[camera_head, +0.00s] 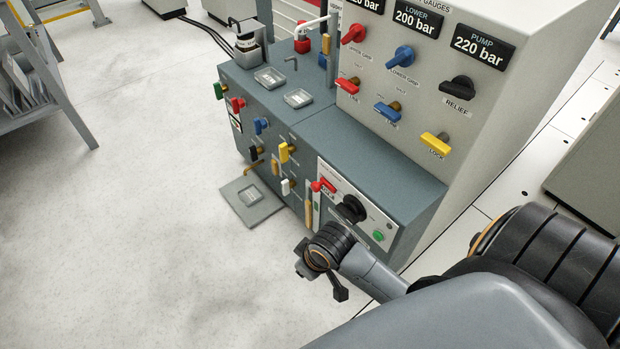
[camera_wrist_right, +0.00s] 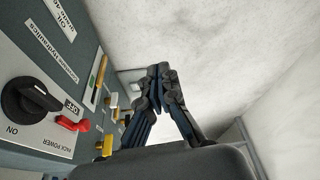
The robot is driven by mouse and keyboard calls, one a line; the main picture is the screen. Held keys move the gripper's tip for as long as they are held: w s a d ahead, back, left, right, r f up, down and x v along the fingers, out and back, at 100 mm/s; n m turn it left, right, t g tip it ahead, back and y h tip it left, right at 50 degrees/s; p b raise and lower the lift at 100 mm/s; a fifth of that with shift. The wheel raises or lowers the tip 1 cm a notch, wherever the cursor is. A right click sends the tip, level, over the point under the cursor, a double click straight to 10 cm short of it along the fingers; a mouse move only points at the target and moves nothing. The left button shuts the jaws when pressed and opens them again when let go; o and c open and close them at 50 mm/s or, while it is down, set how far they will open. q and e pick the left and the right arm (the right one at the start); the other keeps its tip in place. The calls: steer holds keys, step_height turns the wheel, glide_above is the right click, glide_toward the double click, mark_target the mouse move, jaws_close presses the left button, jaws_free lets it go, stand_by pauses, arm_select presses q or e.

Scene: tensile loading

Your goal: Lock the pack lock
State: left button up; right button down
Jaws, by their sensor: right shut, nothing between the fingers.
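The control panel (camera_head: 352,205) on the front of the grey-blue power pack carries a black rotary knob (camera_head: 351,208), a red lever (camera_head: 323,186) and a green button (camera_head: 378,236). In the right wrist view the black knob (camera_wrist_right: 28,98) sits between ON and OFF marks above a PACK POWER label, with the red lever (camera_wrist_right: 72,124) beside it. A yellow handle marked LOCK (camera_head: 435,143) is on the gauge cabinet. Which part is the pack lock is unclear. My right gripper (camera_wrist_right: 158,75) is shut and empty, in front of the panel and apart from it. My left gripper is out of view.
Several coloured valve handles (camera_head: 284,152) stick out of the pack's front. The gauge cabinet (camera_head: 490,110) rises behind, with red, blue and black handles. A flat tray (camera_head: 262,211) lies on the floor at the pack's foot.

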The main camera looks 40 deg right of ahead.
steer(key=w+d+r, duration=0.1)
steer(key=w+d, duration=0.3)
steer(key=w, duration=0.4)
steer(key=w+d, duration=0.4)
steer(key=w, duration=0.3)
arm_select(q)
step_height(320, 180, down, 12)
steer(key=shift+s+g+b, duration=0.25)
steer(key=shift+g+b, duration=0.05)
arm_select(e)
steer(key=w+d+r+m, duration=0.1)
steer(key=w+d+r, duration=0.5)
steer(key=w+d, duration=0.3)
steer(key=shift+w+d+r+m+t+h, duration=0.2)
steer(key=shift+w+d+m+t+h, duration=0.15)
steer(key=shift+d, duration=0.5)
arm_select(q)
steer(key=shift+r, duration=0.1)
